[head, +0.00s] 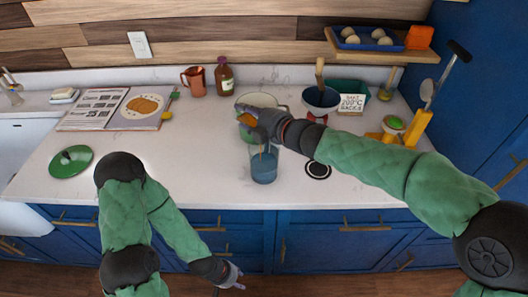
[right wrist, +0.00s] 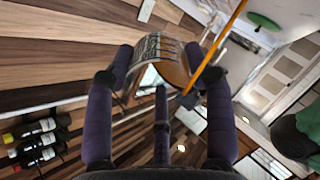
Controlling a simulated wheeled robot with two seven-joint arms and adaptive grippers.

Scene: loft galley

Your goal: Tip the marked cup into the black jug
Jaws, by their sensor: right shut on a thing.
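My right gripper (head: 252,122) reaches in from the right above the counter and is shut on the cup. In the right wrist view the cup (right wrist: 174,62) lies tipped between the fingers, with a brown patch and a grey patterned band; any mark is unclear. In the head view the gripper largely hides it. A thin straight orange streak (right wrist: 215,48) runs from the cup. Orange also shows just above and inside the dark blue-grey, see-through jug (head: 264,168), which stands upright below the gripper. My left gripper (head: 236,281) is low before the cabinets; its fingers are too small to read.
Behind the gripper is a pale-rimmed pot (head: 277,98). A copper mug (head: 194,81), brown bottle (head: 224,78), open book (head: 115,108) and green lid (head: 71,161) are left. A dark pan (head: 320,98) and utensils stand right. The front counter is mostly clear.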

